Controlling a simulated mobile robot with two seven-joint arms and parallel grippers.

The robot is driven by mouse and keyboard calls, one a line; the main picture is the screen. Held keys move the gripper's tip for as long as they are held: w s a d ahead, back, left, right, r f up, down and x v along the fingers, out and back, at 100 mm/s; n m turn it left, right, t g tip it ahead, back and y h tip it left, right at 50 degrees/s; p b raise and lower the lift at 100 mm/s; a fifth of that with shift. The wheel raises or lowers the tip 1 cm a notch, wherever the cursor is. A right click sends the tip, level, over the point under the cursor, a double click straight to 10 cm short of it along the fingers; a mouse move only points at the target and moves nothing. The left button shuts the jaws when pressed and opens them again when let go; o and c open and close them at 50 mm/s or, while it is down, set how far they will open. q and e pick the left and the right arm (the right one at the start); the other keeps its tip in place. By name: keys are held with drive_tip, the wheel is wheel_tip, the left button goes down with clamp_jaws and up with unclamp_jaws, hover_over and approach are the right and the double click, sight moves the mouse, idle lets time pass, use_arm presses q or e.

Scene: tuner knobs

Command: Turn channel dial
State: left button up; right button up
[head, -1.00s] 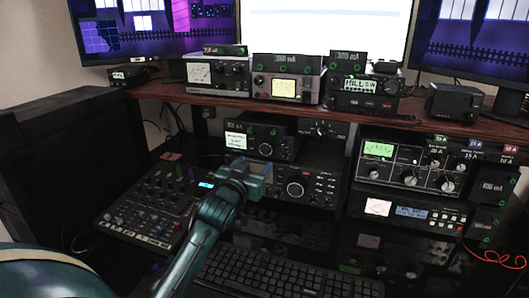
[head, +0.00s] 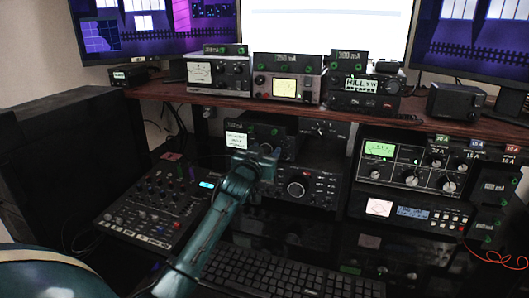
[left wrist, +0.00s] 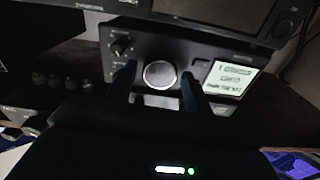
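A round silver-faced dial (left wrist: 160,74) sits on the front of a dark radio in the left wrist view. My left gripper (left wrist: 158,78) is open, with one dark finger on each side of the dial. Gaps show between the fingers and the dial; I cannot tell how deep they reach. In the head view, my left gripper (head: 266,160) is at the front of the upper shelf radio (head: 284,130) and hides its dial. That radio has a lit white panel (head: 236,140), also seen beside the dial in the wrist view (left wrist: 228,80). My right gripper is not in view.
A second radio with a large dial (head: 297,189) sits just below. A mixer (head: 150,205) lies left and a keyboard (head: 285,272) in front. Radios with knobs (head: 405,165) stand to the right. The wooden shelf (head: 300,112) runs above.

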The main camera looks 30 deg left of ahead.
use_arm(q)
drive_tip(key=c, duration=0.8)
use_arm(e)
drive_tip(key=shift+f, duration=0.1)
use_arm(q)
drive_tip(key=shift+p, duration=0.3)
drive_tip(key=shift+r+m+p, duration=0.1)
drive_tip(key=shift+m+p, duration=0.3)
drive_tip(key=shift+m, duration=0.3)
drive_tip(key=shift+m+p, duration=0.5)
drive_tip(key=shift+m, duration=0.3)
drive_tip(key=m+p, duration=0.2)
drive_tip(key=m, duration=0.2)
drive_tip(key=shift+m, duration=0.3)
drive_tip(key=m+p, duration=0.1)
drive_tip(key=m, duration=0.3)
drive_tip(key=shift+m+p, duration=0.5)
drive_tip(key=shift+m, duration=1.5)
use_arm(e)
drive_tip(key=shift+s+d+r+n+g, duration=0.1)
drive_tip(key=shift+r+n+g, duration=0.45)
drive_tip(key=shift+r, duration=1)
